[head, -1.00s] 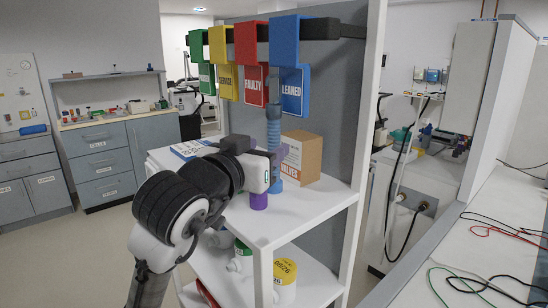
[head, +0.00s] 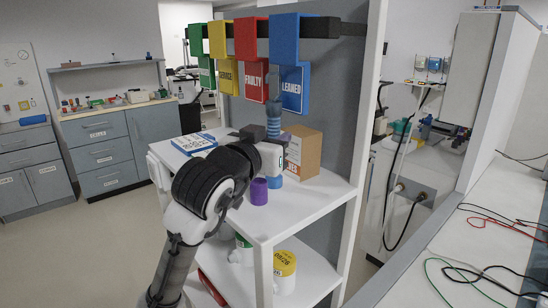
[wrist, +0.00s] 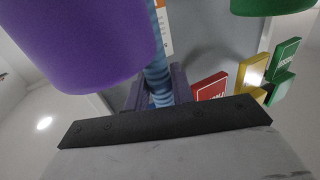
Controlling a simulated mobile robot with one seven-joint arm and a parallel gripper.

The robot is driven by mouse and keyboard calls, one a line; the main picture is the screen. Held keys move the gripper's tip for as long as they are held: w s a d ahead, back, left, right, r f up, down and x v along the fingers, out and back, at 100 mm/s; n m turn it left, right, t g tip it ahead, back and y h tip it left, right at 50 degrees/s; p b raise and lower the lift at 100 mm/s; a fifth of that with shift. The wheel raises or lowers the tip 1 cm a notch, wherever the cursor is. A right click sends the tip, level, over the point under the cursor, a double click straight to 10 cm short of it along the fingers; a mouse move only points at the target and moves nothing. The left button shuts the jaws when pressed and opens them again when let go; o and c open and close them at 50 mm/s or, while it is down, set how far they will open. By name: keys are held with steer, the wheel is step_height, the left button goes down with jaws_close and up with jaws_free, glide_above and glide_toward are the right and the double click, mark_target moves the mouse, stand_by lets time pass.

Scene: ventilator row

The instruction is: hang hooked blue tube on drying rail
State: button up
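The blue ribbed tube (head: 273,125) stands upright above the white shelf top, with its slim hooked end just in front of the gap between the red and blue signs. My gripper (head: 276,150) is around its middle. In the wrist view the tube (wrist: 158,82) is between both fingers of my gripper (wrist: 156,92), which look closed on it. The dark drying rail (head: 338,30) runs across the top, carrying green, yellow, red and blue (head: 291,88) signs. In the head view the hook appears below the rail; contact between them cannot be told.
A purple cup (head: 259,191) stands on the shelf top (head: 315,205), close to the tube's lower end. A cardboard box (head: 304,153) is behind to the right, a blue-and-white box (head: 194,143) to the left. A white post (head: 367,130) bounds the right side.

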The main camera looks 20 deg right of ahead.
jaws_close()
steer(key=shift+r, duration=0.1)
